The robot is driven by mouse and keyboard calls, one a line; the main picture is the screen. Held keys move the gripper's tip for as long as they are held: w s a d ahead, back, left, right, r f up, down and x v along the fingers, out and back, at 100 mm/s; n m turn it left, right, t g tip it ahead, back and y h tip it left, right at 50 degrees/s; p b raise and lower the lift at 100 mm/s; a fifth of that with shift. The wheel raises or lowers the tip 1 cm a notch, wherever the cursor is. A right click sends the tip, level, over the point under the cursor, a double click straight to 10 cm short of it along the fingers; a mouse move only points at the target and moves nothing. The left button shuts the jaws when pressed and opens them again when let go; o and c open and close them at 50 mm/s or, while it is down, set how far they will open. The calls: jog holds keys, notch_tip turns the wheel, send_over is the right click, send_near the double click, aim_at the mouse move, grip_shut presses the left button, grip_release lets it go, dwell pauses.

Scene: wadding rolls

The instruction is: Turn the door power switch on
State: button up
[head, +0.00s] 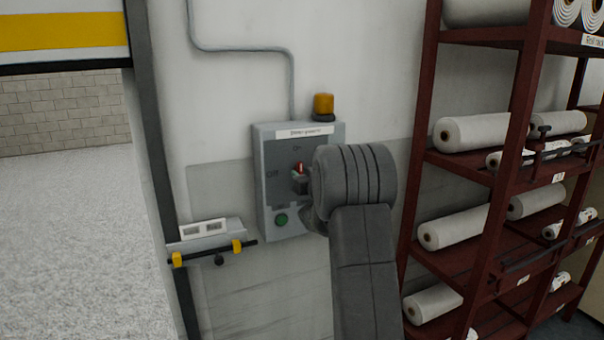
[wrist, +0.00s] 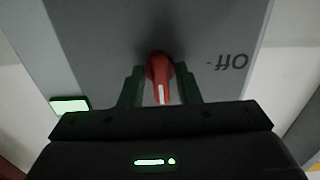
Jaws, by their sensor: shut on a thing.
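The door power switch is a red handle (head: 300,168) on a grey wall box (head: 262,195), between an "On" mark above it and an "Off" mark to its left. In the wrist view the red handle (wrist: 160,68) stands between the two fingers of my gripper (wrist: 160,80), which is shut on it. That view is upside down against the lettering, and the handle's white line points down there, toward the "On" side. In the head view my gripper (head: 300,183) is partly hidden by my wrist, which also covers the box's right side.
A green button (head: 281,220) sits low on the box and an amber lamp (head: 323,104) on top. A small lit green-white rectangle (wrist: 70,105) shows in the wrist view. A dark red rack (head: 480,200) with white rolls stands at right; a doorway is at left.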

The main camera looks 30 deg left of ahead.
jog(key=shift+f+m, duration=0.15)
jog(key=shift+m, duration=0.15)
jog(key=o, duration=0.7)
jog(key=shift+d, duration=0.1)
jog(key=b+v, duration=0.3)
jog(key=v, duration=1)
jog(key=shift+s+d+b, duration=0.2)
jog(key=shift+s+b, duration=0.1)
jog(key=shift+b, duration=0.1)
jog(key=shift+w+a, duration=0.1)
jog(key=p+x, duration=0.4)
jog(key=x, duration=0.9)
jog(key=shift+w+a, duration=0.2)
